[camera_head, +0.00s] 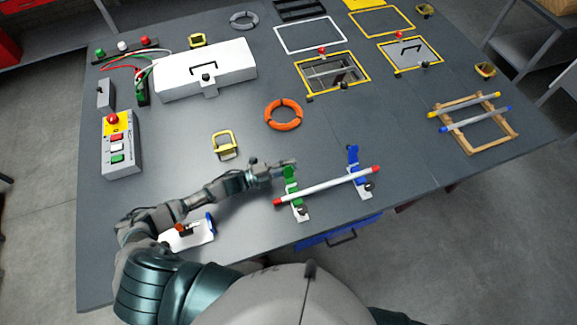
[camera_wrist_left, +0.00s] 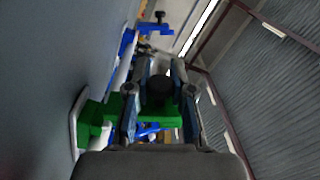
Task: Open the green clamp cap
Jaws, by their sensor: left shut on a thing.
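The green clamp (camera_head: 293,199) stands on the grey table near its front edge, under the left part of a white rod with red ends (camera_head: 325,187). My left gripper (camera_head: 284,168) is at the top of the green clamp. In the left wrist view the two fingers of my left gripper (camera_wrist_left: 160,95) are on either side of a black knob (camera_wrist_left: 160,90) on the green clamp cap (camera_wrist_left: 158,117), shut on it. The blue clamp (camera_head: 356,172) holds the right part of the rod. My right gripper is not in view.
An orange ring (camera_head: 283,114) and a yellow-framed block (camera_head: 225,145) lie behind my left arm. A white box (camera_head: 205,72) and a button panel (camera_head: 121,145) stand farther left. A wooden rack (camera_head: 472,122) is at the right.

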